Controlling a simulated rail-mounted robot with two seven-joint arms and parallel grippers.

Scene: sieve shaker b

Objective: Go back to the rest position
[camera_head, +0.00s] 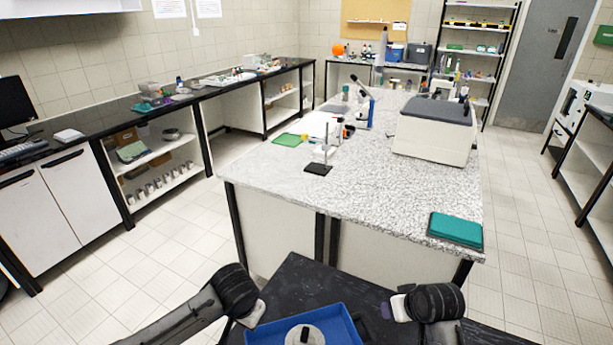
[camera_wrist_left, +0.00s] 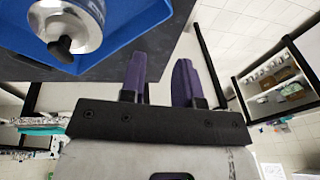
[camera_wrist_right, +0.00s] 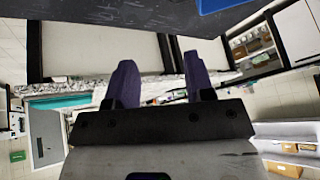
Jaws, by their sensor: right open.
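My left gripper (camera_wrist_left: 160,64) shows in the left wrist view with its two purple fingers apart and nothing between them. In the head view its grey body (camera_head: 250,314) is at the left edge of the blue tray, and its fingers are hard to make out. My right gripper (camera_wrist_right: 158,70) has its purple fingers wide apart and empty in the right wrist view. In the head view it (camera_head: 388,309) is right of the tray, apart from it.
A blue tray (camera_head: 262,335) on a dark table (camera_head: 300,277) holds a round metal piece with a black knob (camera_head: 304,334). Beyond stands a speckled bench (camera_head: 370,205) with a teal book-like item (camera_head: 456,229), a grey-lidded machine (camera_head: 435,125) and a small stand (camera_head: 318,168).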

